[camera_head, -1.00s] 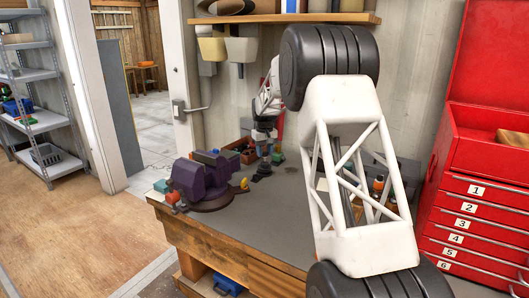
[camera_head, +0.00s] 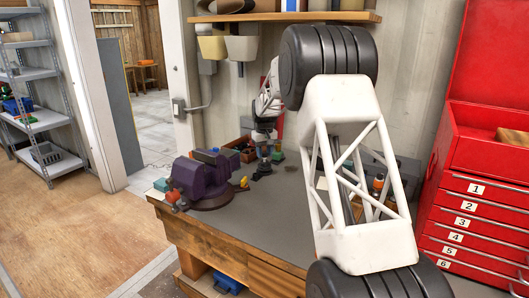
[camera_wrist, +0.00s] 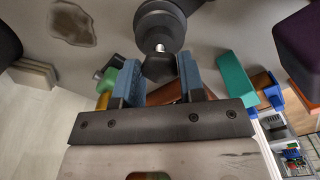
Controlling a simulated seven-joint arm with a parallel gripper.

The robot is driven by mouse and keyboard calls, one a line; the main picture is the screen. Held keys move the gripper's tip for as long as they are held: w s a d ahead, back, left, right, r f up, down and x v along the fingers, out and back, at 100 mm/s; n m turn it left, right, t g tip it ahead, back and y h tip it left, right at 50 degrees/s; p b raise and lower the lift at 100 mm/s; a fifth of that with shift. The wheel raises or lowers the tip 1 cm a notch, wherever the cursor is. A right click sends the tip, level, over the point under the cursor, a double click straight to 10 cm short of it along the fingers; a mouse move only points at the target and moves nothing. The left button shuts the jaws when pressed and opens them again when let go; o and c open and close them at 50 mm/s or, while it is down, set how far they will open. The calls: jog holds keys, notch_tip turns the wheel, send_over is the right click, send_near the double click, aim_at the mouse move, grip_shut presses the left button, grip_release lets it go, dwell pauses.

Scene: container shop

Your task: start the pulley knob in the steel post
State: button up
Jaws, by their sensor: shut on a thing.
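In the wrist view, my gripper (camera_wrist: 160,72) has its two blue jaw pads closed on either side of the black pulley knob (camera_wrist: 160,68). The shiny steel post (camera_wrist: 159,47) shows as a short bright piece between the knob and a round dark stepped body (camera_wrist: 160,24) at the top. The knob is close to the post and roughly in line with it; I cannot tell whether they touch. In the head view, my gripper (camera_head: 264,157) is small, low over the bench, and the knob cannot be made out.
A purple vise (camera_head: 190,176) stands left of my gripper on the grey bench (camera_head: 262,222). In the wrist view, a teal block (camera_wrist: 237,78) lies right of the jaws, and green and yellow things (camera_wrist: 106,88) lie left. A red tool chest (camera_head: 472,215) stands at the right.

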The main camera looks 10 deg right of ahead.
jog(key=shift+f, duration=0.75)
dwell(0.3)
jog(key=shift+m, duration=0.3)
jog(key=shift+m, duration=4.3)
jog(key=shift+m, duration=0.4)
jog(key=shift+m, duration=3.1)
